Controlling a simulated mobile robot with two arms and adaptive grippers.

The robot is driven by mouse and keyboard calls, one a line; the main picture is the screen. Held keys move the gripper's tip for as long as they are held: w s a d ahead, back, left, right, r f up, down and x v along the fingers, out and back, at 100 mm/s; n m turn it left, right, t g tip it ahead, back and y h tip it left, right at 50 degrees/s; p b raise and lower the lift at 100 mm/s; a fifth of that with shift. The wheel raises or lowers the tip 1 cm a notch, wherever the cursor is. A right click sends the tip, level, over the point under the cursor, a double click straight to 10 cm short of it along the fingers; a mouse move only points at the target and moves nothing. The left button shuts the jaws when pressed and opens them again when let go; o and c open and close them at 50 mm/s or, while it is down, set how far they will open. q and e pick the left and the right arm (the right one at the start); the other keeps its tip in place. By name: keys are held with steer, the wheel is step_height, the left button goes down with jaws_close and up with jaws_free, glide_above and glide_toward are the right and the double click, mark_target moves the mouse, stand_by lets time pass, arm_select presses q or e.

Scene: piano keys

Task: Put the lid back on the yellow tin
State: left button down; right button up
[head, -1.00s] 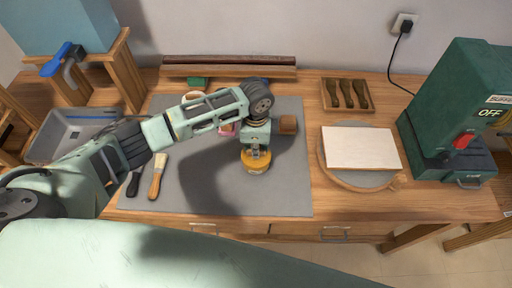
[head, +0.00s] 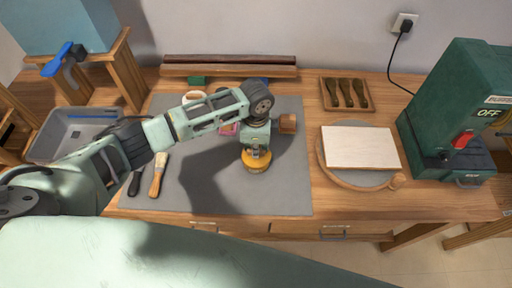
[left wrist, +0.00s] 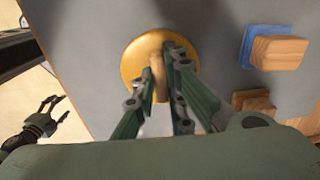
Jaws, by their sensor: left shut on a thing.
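The yellow tin (head: 256,167) stands on the grey mat, below my left gripper (head: 257,152) in the head view. In the left wrist view, a round yellow lid (left wrist: 133,62) with a wooden knob (left wrist: 158,78) shows between the fingers. My left gripper (left wrist: 168,85) is shut on that knob. The lid hides the tin's mouth, and I cannot tell whether the lid sits fully on the rim. My right gripper (left wrist: 50,112) shows in the left wrist view, off the table's edge, its fingers apart and empty. It is out of the head view.
A white board (head: 360,147) on a round stand (head: 395,181) and a green machine (head: 455,110) are to the right. The mat's front right is clear.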

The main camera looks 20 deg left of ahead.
arm_select(q)
steer(key=shift+p, duration=0.35)
stand_by(0.4)
stand_by(0.3)
steer(key=c, duration=1.7)
jaws_free()
steer(key=shift+o, duration=0.4)
steer(key=o, duration=0.4)
